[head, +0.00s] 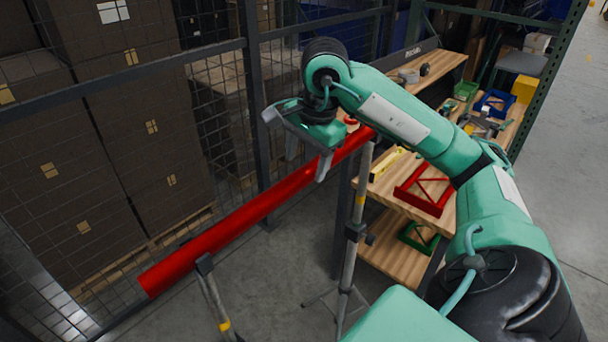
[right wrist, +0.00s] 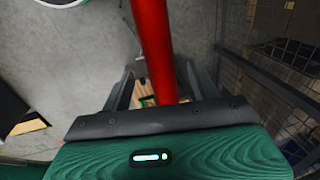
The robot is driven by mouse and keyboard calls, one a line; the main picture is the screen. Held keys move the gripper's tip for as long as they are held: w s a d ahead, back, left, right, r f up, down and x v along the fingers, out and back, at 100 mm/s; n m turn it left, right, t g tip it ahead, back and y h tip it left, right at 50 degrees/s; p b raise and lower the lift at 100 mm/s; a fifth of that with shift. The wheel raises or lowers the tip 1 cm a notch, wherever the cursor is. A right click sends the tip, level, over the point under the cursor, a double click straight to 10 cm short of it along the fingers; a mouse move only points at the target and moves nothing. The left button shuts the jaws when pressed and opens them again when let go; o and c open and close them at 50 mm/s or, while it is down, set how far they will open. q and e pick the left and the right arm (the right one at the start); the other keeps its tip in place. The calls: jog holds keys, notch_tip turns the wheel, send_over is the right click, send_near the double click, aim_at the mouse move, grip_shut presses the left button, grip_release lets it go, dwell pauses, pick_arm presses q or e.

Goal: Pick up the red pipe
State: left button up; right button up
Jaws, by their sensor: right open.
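The long red pipe (head: 240,225) lies at a slant in the head view, from lower left up to the workbench side. It rests on two stands, a near stand (head: 208,275) and a far stand (head: 356,215). My right gripper (head: 307,158) is open at the pipe's upper-right part. In the right wrist view the pipe (right wrist: 152,45) runs down between the two spread fingers of the gripper (right wrist: 160,75), with space visible on both sides. I cannot tell whether either finger touches it. My left gripper is not in view.
A dark wire-mesh fence (head: 255,90) runs behind the pipe, with stacked brown boxes (head: 60,170) beyond it. A wooden workbench (head: 405,180) on the right holds a red frame (head: 425,190), a green bin (head: 465,91) and a blue bin (head: 495,103). Grey floor lies in front.

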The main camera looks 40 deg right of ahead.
aim_at(304, 170)
jog(key=shift+w+f+p, duration=0.2)
jog(key=shift+f+p, duration=0.05)
jog(key=shift+f, duration=0.65)
jog(key=shift+w+f+p, duration=0.15)
jog(key=shift+f+p, duration=0.1)
jog(key=shift+f, duration=0.6)
grip_shut()
